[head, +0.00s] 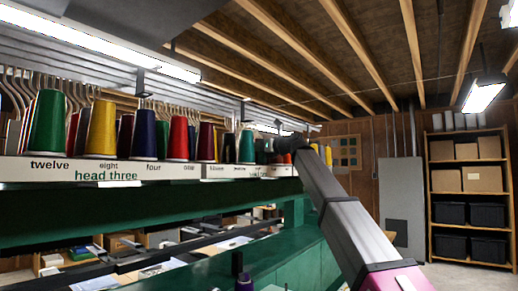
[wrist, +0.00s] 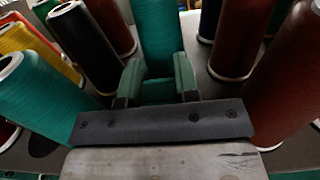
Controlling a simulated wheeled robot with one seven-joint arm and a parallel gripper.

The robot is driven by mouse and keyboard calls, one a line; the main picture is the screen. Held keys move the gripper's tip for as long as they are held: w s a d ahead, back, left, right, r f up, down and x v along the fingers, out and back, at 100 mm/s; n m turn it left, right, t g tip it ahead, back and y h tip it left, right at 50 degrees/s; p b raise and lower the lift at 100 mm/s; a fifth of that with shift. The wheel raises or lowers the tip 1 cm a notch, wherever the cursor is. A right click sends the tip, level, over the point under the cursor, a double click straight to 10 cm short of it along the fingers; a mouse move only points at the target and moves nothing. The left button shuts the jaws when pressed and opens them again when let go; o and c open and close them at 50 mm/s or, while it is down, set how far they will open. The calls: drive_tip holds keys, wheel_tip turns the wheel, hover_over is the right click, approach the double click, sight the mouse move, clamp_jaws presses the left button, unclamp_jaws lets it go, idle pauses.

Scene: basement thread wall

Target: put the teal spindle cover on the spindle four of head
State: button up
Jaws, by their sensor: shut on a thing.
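The teal spindle cover (wrist: 162,35) is a tall teal cone between the two green fingers of my gripper (wrist: 160,78) in the wrist view. My gripper is shut on it. Its lower end is hidden behind the fingers, so I cannot tell whether it is clear of the rack or seated. In the head view my gripper is at the far end of my arm, over the far part of the rack; its fingers and the held cover cannot be made out there. The near white strip (head: 112,171) reads "head three", with "four" under a purple cone (head: 144,135). The farther strip (head: 236,171) is too small to read surely.
Coloured cones crowd the gripper: a teal cone (wrist: 40,95) at left, a black one (wrist: 82,45), and dark red ones at right (wrist: 285,85) and upper right (wrist: 238,40). Metal hooks hang above the rack. A shelf with boxes (head: 467,195) stands far right.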

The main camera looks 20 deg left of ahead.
drive_tip(key=shift+f, duration=0.2)
drive_tip(key=o, duration=1)
drive_tip(key=shift+c, duration=0.2)
